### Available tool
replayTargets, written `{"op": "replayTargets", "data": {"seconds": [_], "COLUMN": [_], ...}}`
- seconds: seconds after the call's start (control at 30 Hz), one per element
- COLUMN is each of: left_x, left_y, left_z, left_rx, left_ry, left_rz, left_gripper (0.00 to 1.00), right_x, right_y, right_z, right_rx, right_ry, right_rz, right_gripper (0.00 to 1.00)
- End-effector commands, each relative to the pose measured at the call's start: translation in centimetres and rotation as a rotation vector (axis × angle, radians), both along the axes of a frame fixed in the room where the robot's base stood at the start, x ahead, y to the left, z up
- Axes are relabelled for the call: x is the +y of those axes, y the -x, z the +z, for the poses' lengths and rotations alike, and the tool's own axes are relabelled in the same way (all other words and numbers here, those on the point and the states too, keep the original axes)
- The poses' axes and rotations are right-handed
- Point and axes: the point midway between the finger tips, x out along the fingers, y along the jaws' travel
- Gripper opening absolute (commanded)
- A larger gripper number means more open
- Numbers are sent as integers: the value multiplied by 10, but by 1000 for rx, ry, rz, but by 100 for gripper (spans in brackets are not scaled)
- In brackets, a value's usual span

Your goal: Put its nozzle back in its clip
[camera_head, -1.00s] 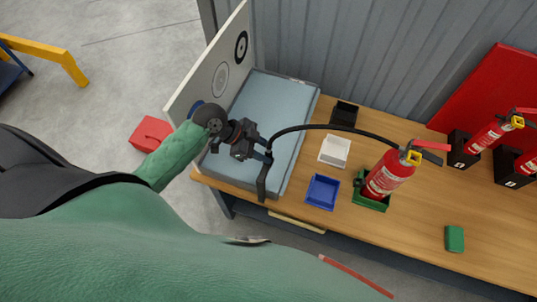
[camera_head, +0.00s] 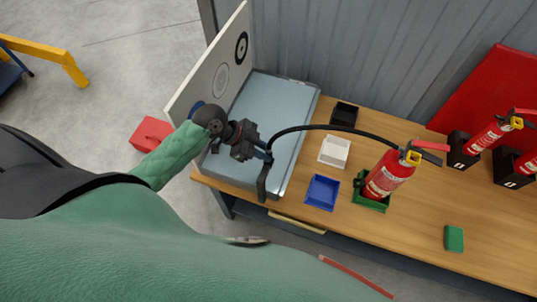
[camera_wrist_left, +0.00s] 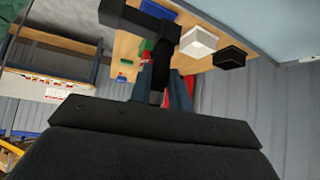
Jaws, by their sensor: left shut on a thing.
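A red fire extinguisher (camera_head: 388,175) stands upright in a green holder (camera_head: 371,203) on the bench. Its black hose (camera_head: 340,128) arches from the valve leftward to the black nozzle (camera_head: 262,184). My left gripper (camera_head: 266,156) is shut on the nozzle and holds it at the front right edge of the grey tray, its lower end pointing down. In the left wrist view the black nozzle (camera_wrist_left: 135,17) sits between the blue-grey fingers. The clip cannot be made out in either view. My right gripper is not in view.
A grey tray (camera_head: 309,103) with a white target board (camera_head: 215,60) behind it fills the bench's left end. A blue bin (camera_head: 322,191), white bin (camera_head: 334,151) and black bin (camera_head: 344,113) stand between tray and extinguisher. More extinguishers (camera_head: 490,135) stand at the right.

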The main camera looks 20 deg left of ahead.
Motion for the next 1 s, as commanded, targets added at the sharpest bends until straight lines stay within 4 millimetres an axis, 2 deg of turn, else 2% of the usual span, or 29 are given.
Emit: {"op": "replayTargets", "data": {"seconds": [0.43, 1.0], "left_x": [0, 0], "left_y": [-1, 0], "left_z": [15, 37], "left_rx": [-2, -2], "left_ry": [-1, -1], "left_rz": [1, -1], "left_gripper": [0, 0], "right_x": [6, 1], "right_y": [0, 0], "right_z": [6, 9], "right_rx": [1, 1], "right_ry": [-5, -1], "right_rz": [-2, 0], "right_gripper": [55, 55]}}
